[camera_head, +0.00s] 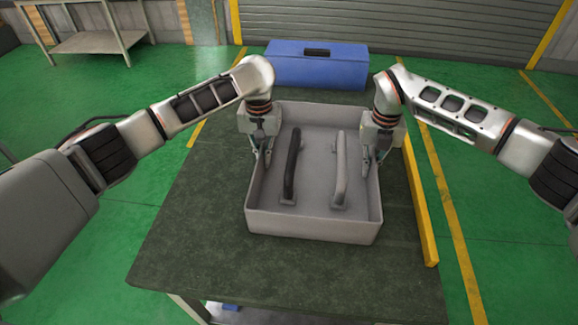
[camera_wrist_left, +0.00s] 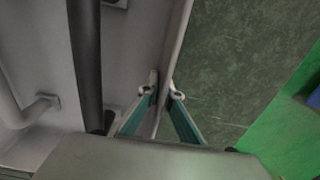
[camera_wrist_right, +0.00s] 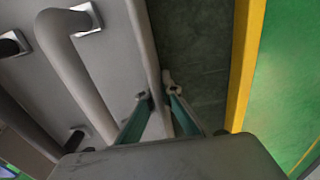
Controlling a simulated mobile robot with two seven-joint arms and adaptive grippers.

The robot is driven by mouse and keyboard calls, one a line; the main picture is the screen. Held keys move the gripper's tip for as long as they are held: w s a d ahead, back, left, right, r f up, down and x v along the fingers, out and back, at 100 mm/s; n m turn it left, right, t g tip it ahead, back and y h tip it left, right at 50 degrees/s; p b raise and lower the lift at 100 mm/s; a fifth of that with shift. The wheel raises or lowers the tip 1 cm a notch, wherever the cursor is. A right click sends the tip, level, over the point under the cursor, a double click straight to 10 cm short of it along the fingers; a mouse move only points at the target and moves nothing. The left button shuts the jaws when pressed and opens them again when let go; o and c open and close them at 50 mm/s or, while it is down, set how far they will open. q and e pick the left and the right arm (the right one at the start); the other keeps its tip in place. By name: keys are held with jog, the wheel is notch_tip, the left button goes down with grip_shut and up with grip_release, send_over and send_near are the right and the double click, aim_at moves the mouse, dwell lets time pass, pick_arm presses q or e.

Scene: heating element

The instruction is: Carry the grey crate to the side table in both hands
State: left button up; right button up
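The grey crate (camera_head: 312,226) sits upright on the dark green top of a table. Two bar handles stand inside it, one black (camera_head: 291,165) and one grey (camera_head: 340,170). My left gripper (camera_head: 262,160) is shut on the crate's left wall, with one finger inside and one outside; the wall runs between its fingertips in the left wrist view (camera_wrist_left: 161,93). My right gripper (camera_head: 372,162) is shut on the right wall in the same way, as the right wrist view shows (camera_wrist_right: 156,89). I cannot identify the side table for certain.
A blue box (camera_head: 316,68) stands just behind the crate. A yellow strip (camera_head: 419,200) runs along the table's right edge. The dark tabletop (camera_head: 195,235) is bare to the left and in front. A grey metal table (camera_head: 88,42) stands at the back left, with open green floor around.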

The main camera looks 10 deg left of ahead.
pick_arm(q)
jog(key=o, duration=0.3)
pick_arm(e)
jog(key=o, duration=0.3)
jog(key=shift+r, duration=0.1)
pick_arm(q)
jog(key=shift+o, duration=0.2)
jog(key=shift+r, duration=0.1)
pick_arm(e)
jog(key=shift+o, duration=0.2)
pick_arm(q)
notch_tip(320, 180, up, 12)
jog(key=shift+f, duration=0.1)
pick_arm(e)
notch_tip(320, 180, up, 12)
jog(key=shift+r, duration=0.1)
